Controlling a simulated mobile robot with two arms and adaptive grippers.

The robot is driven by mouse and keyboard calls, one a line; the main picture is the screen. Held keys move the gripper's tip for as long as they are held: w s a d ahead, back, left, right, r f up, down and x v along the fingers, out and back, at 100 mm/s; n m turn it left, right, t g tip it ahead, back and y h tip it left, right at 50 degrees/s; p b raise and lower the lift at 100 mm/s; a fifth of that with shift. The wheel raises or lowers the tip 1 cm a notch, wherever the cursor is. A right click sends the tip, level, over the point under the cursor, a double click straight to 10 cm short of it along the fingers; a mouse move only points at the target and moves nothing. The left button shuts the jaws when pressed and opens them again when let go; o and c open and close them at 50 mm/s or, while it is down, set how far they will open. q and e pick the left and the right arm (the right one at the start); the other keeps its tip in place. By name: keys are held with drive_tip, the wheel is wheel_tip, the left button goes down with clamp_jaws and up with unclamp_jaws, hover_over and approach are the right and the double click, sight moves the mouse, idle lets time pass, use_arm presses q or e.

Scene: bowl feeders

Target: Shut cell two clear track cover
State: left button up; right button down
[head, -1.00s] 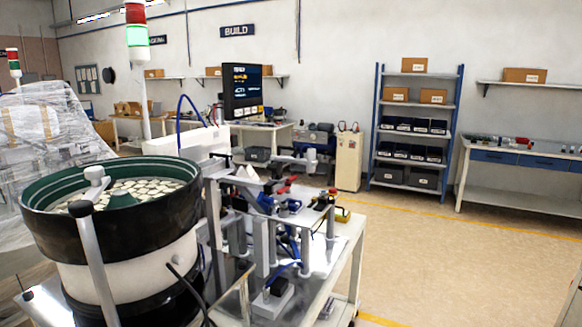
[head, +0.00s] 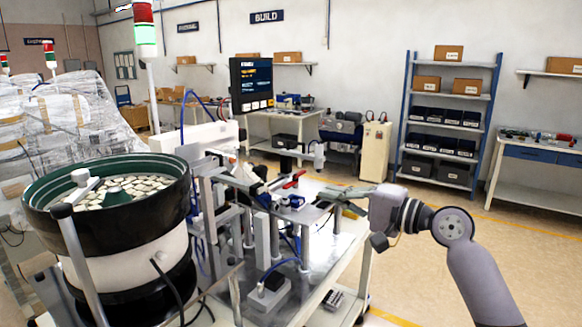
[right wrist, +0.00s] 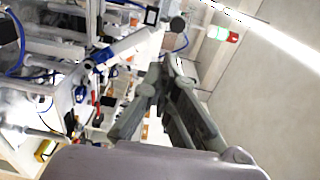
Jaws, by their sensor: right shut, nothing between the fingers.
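A bowl feeder (head: 150,252), dark-rimmed with pale parts inside, stands at the left in the head view. The feeder's cell table (head: 330,265) carries a metal track assembly with posts, blue fittings and a red part (head: 290,180). I cannot make out the clear track cover for sure among these parts. My right gripper (head: 328,194) reaches in from the right over the table's right side, fingers pointing left toward the assembly. It is shut and empty. In the right wrist view, the fingers (right wrist: 172,45) point up toward the rig. My left gripper is out of view.
A monitor (head: 251,84) and a signal tower (head: 145,28) rise behind the feeder. Wrapped pallets (head: 65,125) stand at the far left. A blue shelf rack (head: 448,100) and a bench (head: 540,160) are at the back right. Floor right of the table is clear.

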wheel_tip(320, 180, up, 2)
drive_tip(key=s+r, duration=0.1)
drive_tip(key=s, duration=0.1)
drive_tip(key=p, duration=0.6)
approach(264, 169)
drive_tip(key=shift+n+g+y, duration=0.3)
drive_tip(key=shift+y, duration=0.1)
drive_tip(key=x, duration=0.6)
drive_tip(key=shift+w, duration=0.3)
drive_tip(key=shift+w+a+f, duration=0.1)
drive_tip(key=shift+w+a, duration=0.15)
drive_tip(key=shift+a, duration=0.05)
